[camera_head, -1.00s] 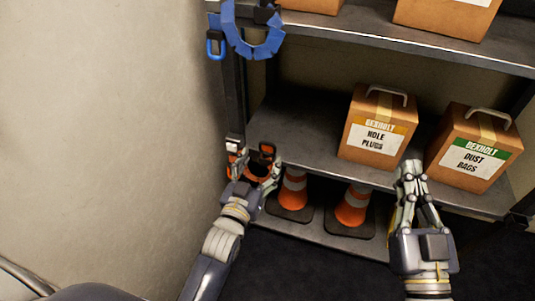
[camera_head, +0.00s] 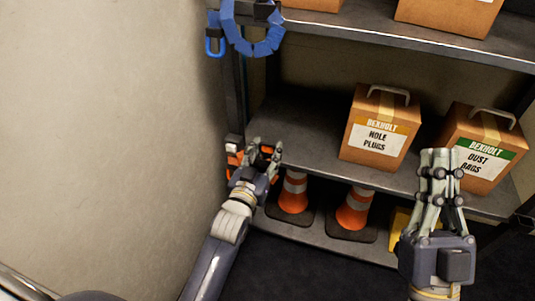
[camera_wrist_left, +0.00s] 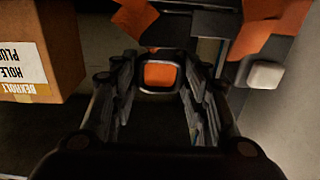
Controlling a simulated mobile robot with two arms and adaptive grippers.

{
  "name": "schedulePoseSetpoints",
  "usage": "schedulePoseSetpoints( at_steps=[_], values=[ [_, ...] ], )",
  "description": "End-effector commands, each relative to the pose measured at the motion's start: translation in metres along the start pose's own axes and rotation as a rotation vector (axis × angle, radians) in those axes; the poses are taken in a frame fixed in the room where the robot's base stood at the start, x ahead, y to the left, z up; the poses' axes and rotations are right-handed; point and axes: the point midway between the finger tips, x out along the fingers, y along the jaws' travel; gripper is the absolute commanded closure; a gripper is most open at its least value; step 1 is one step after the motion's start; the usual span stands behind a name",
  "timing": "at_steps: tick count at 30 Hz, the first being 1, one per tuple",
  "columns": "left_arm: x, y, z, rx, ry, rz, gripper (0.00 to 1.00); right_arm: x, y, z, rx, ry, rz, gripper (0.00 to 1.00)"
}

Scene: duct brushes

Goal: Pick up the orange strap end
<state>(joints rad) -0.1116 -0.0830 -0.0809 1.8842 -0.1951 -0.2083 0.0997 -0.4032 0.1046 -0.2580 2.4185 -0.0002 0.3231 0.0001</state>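The orange strap end (camera_wrist_left: 160,74), with a dark frame around it, shows between the fingers of my left gripper (camera_wrist_left: 159,92) in the left wrist view, towards the tips. In the head view my left gripper (camera_head: 264,150) is at the shelf's left post, and a small orange piece shows between its fingers. Both fingers stand apart, so it is open; whether either touches the strap end I cannot tell. My right gripper (camera_head: 440,158) is in front of the right box. Its fingers are close together, and I see nothing held.
More orange material (camera_wrist_left: 265,35) and a pale block (camera_wrist_left: 265,74) are by the post. Boxes labelled hole plugs (camera_head: 375,140) and dust bags (camera_head: 478,155) stand on the middle shelf. Traffic cones (camera_head: 294,193) stand below. A blue coiled item (camera_head: 262,45) hangs above. The wall (camera_head: 110,130) is close at left.

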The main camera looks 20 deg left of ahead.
Motion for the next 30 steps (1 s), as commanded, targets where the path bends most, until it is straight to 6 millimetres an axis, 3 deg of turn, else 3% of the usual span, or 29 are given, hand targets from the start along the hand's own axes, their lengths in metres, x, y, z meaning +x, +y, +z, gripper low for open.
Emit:
schedulePoseSetpoints(
  at_steps=[5, 17, 30],
  values=[
    [0.0, 0.0, 0.0, 0.0, 0.0, 0.0, 0.85, 0.0, 0.0, 0.0, 0.0, 0.0, 0.0, 1.0],
    [0.001, 0.0, -0.002, 0.0, 0.0, 0.0, 0.85, 0.001, 0.001, 0.006, -0.001, -0.035, 0.001, 1.0],
    [0.005, -0.002, -0.015, 0.0, 0.0, 0.0, 0.85, -0.01, 0.008, 0.065, -0.015, -0.357, 0.016, 1.0]
  ],
)
